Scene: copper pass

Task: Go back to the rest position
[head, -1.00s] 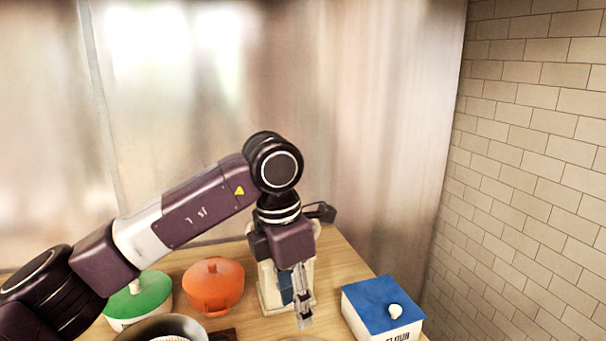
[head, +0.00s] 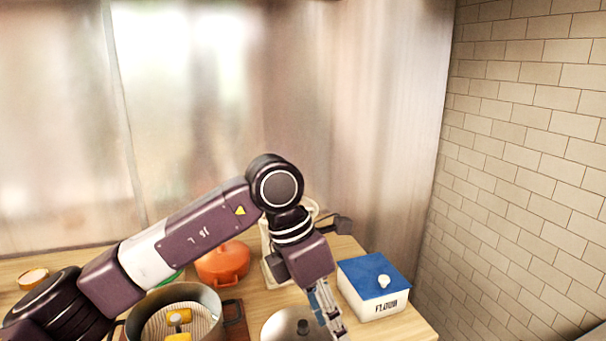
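My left arm comes in from the left and crosses above the wooden counter. My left gripper (head: 328,309) points down at the counter between the blue-lidded flour box (head: 372,293) and a round metal lid with a dark knob (head: 287,327). The fingers show edge-on, so their gap and anything between them cannot be made out. My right gripper is not in view.
A dark pot (head: 207,298) with yellow-topped things inside stands at the front. Behind it are an orange pot (head: 222,262) and a mostly hidden green lid (head: 172,281). A cream appliance stands behind my wrist. A tiled wall (head: 530,180) bounds the right.

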